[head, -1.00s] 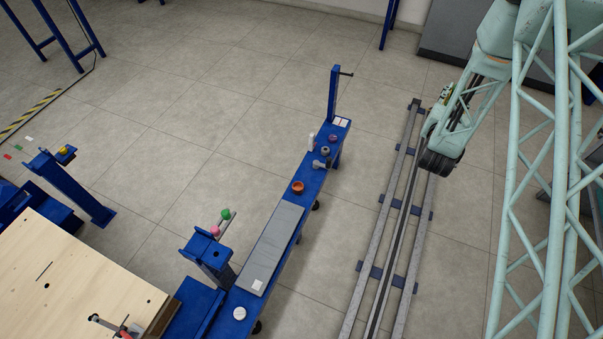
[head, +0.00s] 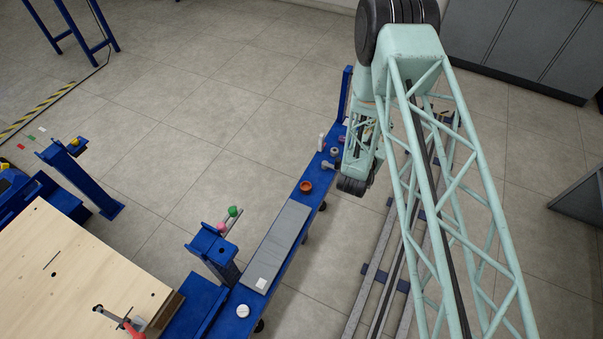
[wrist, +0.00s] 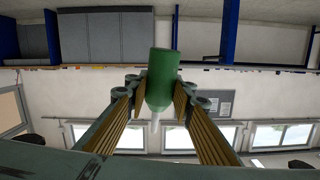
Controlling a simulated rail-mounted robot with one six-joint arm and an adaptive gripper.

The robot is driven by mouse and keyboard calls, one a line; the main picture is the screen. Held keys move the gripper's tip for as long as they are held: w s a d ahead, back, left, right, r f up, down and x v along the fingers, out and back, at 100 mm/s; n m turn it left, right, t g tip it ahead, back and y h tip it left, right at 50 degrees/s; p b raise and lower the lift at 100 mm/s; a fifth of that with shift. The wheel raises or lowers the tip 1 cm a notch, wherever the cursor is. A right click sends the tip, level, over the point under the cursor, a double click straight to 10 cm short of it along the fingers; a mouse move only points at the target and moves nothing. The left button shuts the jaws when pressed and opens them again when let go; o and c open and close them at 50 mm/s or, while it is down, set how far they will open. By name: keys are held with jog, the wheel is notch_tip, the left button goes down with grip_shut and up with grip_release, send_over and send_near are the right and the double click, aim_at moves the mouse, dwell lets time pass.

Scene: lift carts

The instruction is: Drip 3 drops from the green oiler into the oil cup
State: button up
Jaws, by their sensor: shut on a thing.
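In the wrist view my gripper (wrist: 161,84) is shut on the green oiler (wrist: 163,72), a green cylinder with a thin pale spout. The spout points down in that picture, but the room there looks upside down, with cabinets above windows. In the head view my arm hides most of the gripper, and I cannot make out the oiler. An orange-brown cup (head: 306,187) stands on the narrow blue bench (head: 285,251); I cannot tell whether it is the oil cup.
A grey plate (head: 277,243) covers the bench's middle. A white bottle (head: 321,142) and small parts crowd its far end near a blue post (head: 346,90). Green (head: 233,211) and pink (head: 221,227) balls sit beside another post. A wooden table (head: 75,270) is left.

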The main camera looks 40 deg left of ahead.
jog(key=s+a+f, duration=0.9)
jog(key=s+f, duration=0.1)
jog(key=s, duration=0.3)
jog(key=s+a+f+g+y, duration=0.1)
jog(key=s+a+f, duration=0.8)
jog(key=s, duration=0.3)
jog(key=shift+s+f+n+y+b, duration=0.3)
jog(key=shift+s+f+b, duration=0.05)
jog(key=shift+f, duration=0.5)
jog(key=shift+f+g, duration=0.15)
jog(key=shift+g, duration=0.15)
jog(key=s+f+m+g+p, duration=0.1)
jog(key=f, duration=0.1)
jog(key=s+a+f+m+g+p, duration=0.1)
jog(key=f+g+p, duration=0.1)
jog(key=s+f+m+g+p, duration=0.1)
jog(key=f+g+p, duration=0.1)
jog(key=shift+s+a+f+m+y, duration=0.2)
jog(key=shift+s+a+m+y, duration=0.1)
jog(key=shift+a+m, duration=0.1)
jog(key=shift+f, duration=0.15)
jog(key=shift+s+r+g+p, duration=0.3)
jog(key=shift+s+g, duration=0.05)
jog(key=shift+g, duration=0.15)
